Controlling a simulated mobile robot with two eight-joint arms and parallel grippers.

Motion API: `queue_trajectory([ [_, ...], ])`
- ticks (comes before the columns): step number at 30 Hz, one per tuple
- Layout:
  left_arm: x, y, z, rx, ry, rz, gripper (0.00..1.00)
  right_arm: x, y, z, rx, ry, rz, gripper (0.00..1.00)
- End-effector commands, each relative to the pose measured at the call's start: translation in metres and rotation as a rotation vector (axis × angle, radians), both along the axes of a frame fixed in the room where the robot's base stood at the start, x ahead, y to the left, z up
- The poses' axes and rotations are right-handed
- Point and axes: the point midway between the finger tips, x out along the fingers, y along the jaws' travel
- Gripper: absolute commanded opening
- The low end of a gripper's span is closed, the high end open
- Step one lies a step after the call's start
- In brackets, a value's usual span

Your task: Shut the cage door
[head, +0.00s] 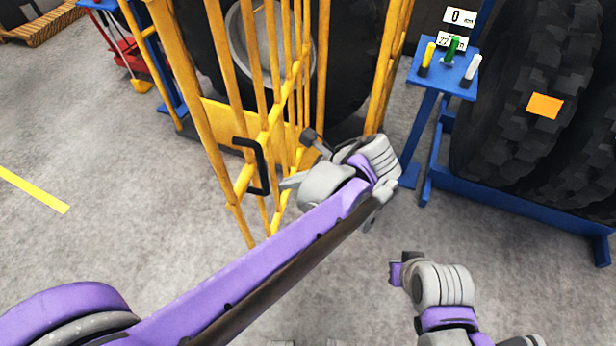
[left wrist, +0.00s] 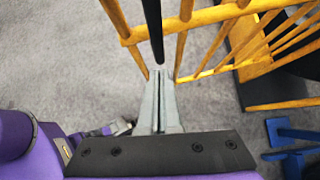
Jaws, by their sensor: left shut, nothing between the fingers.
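The yellow barred cage door (head: 282,130) stands open in the head view, its near edge jutting toward me at an angle to the cage. A black D-shaped handle (head: 258,166) is on that near edge. My left gripper (head: 288,182) is just right of the handle, with its fingers shut and empty. In the left wrist view the shut grey fingers (left wrist: 160,88) point at the black handle bar (left wrist: 153,28), close to its lower end. I cannot tell whether they touch. My right gripper does not show; only part of the right arm shows at the lower right.
A large dark tyre (head: 350,55) stands behind the bars. Yellow cage posts (head: 388,65) rise right of the door. A blue stand (head: 446,70) with coloured pegs and a blue rack of tyres (head: 520,205) are further right. Grey floor is clear at the left.

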Motion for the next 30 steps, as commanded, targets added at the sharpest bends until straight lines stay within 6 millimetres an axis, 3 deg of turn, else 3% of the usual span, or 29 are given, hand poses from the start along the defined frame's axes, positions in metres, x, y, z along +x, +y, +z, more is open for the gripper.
queue_trajectory([
  [7, 0.011, 0.026, 0.003, -0.001, -0.001, 0.003, 0.00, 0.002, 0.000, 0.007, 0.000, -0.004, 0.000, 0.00],
  [23, 0.012, 0.033, 0.002, -0.001, -0.001, -0.004, 0.00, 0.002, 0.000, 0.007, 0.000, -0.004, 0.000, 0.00],
  [30, 0.015, 0.070, 0.002, 0.000, -0.002, -0.048, 0.00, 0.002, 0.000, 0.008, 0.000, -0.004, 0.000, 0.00],
])
